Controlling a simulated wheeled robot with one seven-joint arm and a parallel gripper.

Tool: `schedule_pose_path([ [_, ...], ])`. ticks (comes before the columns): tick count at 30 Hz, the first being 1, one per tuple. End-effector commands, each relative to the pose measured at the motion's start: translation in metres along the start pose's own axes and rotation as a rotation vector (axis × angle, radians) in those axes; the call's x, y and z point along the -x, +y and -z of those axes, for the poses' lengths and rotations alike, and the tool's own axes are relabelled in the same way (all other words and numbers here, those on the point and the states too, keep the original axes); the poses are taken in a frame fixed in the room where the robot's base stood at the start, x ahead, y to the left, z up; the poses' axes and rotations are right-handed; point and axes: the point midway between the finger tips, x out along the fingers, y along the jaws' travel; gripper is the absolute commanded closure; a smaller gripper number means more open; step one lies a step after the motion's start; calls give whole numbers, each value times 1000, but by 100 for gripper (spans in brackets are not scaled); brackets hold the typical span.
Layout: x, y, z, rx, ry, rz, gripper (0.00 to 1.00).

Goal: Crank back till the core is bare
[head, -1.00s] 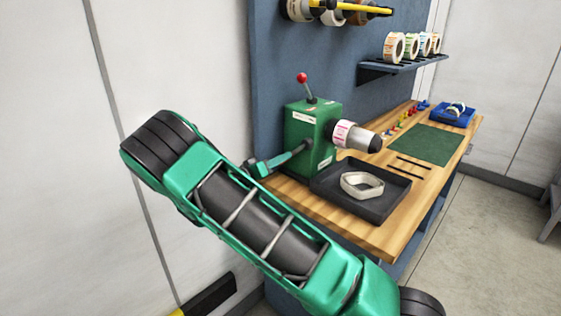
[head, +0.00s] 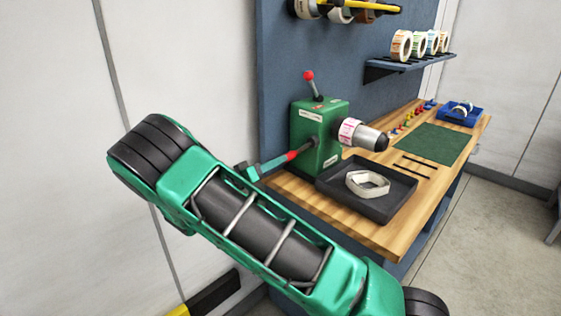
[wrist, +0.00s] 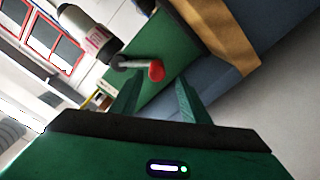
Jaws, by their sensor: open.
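The green rewinder (head: 318,135) stands at the bench's near left end. Its grey spindle carries a white roll with pink print (head: 349,132), which also shows in the wrist view (wrist: 95,40). The crank has a red handle (head: 296,154) on the box's left side. In the wrist view the red handle end (wrist: 156,71) points toward me from a grey bar. My gripper (wrist: 160,83) is open, its two green fingers pointing toward the handle, with the red end between the fingertip lines. I cannot tell how far in it sits. In the head view my gripper (head: 268,166) is left of the handle.
A red-knobbed lever (head: 309,76) rises from the rewinder's top. A black tray (head: 390,207) holds a loose pale ring (head: 367,184). A green mat (head: 430,143) and blue bin (head: 460,115) lie farther along the bench. A blue panel stands behind; label rolls sit on a shelf (head: 408,65).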

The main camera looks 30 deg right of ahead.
Motion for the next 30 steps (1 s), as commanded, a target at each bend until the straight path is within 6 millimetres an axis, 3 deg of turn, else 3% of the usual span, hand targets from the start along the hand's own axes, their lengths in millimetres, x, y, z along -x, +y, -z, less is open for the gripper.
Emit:
schedule_pose_path([
  [3, 23, -2, 1, 1, 2, 3, 58],
  [10, 49, -3, 1, 1, 1, 4, 58],
  [30, 54, -3, 1, 1, 0, 3, 58],
])
